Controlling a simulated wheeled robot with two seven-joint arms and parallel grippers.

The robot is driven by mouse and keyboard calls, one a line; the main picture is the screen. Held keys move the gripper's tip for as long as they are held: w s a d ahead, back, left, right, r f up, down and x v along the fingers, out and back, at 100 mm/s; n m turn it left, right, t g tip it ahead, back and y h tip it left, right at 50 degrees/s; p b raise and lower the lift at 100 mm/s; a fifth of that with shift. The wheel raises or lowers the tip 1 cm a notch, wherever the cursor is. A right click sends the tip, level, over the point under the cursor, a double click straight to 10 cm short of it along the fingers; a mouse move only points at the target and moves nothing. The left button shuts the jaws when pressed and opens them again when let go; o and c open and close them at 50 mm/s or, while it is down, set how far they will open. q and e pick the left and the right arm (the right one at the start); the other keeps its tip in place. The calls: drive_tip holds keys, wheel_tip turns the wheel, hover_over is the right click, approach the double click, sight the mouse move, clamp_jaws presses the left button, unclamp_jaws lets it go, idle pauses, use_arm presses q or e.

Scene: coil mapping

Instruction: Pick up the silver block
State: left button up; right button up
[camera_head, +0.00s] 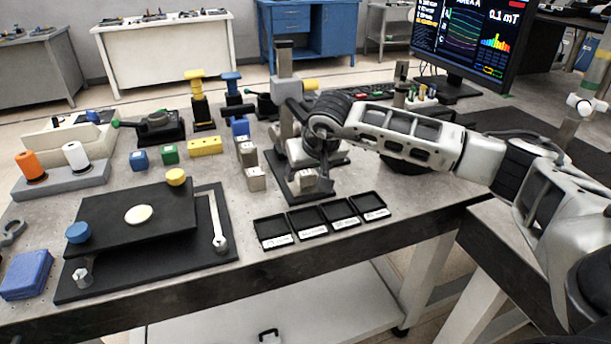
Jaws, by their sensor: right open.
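Small silver-grey blocks stand in a short row on the table, with a nearer one (255,178) and another (247,156) just behind it. I cannot tell which of them is the silver block of the task. My right gripper (318,166) points down to the right of this row, apart from it, over the black base of a stand. It is open, and its fingers are small and partly dark here. A small silvery piece (308,181) shows right below it; I cannot tell whether it is loose or part of the stand. My left gripper is not in view.
Several black labelled trays (273,232) line the front edge. Blue (139,161), green (170,154) and yellow (205,146) blocks lie left of the silver-grey row. A black plate fixture (150,259) fills the front left. A monitor (470,45) stands at the back right.

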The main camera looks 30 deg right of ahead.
drive_tip(key=shift+x, duration=1)
drive_tip(key=shift+c, duration=0.3)
drive_tip(key=c, duration=1.1)
